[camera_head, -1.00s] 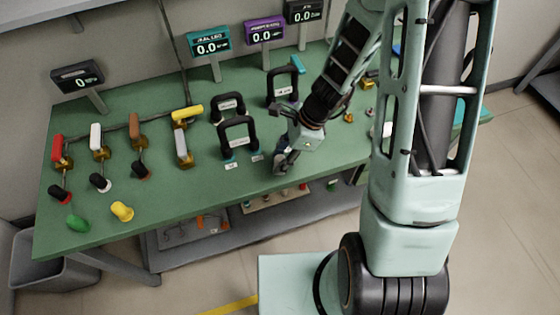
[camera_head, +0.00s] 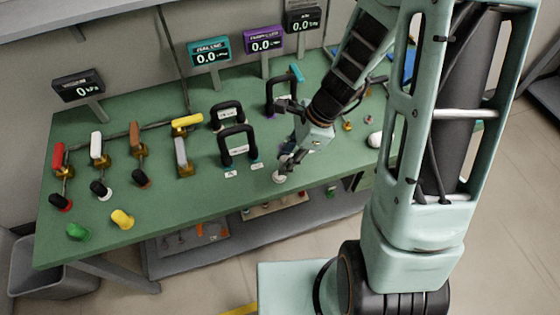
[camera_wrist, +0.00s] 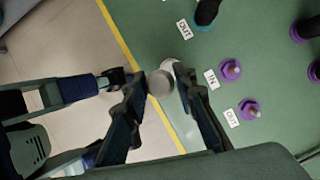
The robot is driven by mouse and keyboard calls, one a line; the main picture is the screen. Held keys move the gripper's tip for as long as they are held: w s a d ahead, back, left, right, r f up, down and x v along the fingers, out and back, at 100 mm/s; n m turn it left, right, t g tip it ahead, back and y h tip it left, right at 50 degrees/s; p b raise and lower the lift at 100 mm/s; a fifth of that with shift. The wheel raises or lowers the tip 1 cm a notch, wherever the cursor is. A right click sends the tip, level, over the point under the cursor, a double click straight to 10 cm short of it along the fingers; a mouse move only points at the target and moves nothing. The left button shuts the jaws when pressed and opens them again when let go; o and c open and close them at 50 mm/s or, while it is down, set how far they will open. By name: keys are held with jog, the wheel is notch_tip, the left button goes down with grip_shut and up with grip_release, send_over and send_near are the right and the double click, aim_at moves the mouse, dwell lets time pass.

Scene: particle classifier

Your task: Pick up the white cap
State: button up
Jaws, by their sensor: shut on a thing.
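The white cap (camera_wrist: 160,83) is a short, round, white-grey piece between my fingertips in the wrist view. My gripper (camera_wrist: 164,78) is shut on it, one finger on each side. In the head view, my gripper (camera_head: 286,168) is at the front edge of the green table. The white cap (camera_head: 279,177) shows there as a small pale spot at the fingertips. I cannot tell whether the cap touches the table.
The green table (camera_head: 200,205) holds black-handled fittings (camera_head: 238,140) left of my gripper and colored valves (camera_head: 97,150) farther left. Green (camera_head: 78,231) and yellow (camera_head: 122,219) caps lie front left. Purple fittings (camera_wrist: 231,70) stand near my gripper. Another white round thing (camera_head: 375,140) is right.

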jog(key=s+d+r, duration=0.7)
jog(key=d, duration=0.2)
jog(key=shift+s+d+r, duration=0.15)
jog(key=shift+s+r, duration=0.2)
jog(key=shift+s, duration=0.05)
jog(key=shift+r+p, duration=2.3)
jog(key=shift+r, duration=0.1)
notch_tip(320, 180, up, 3)
jog(key=p, duration=0.3)
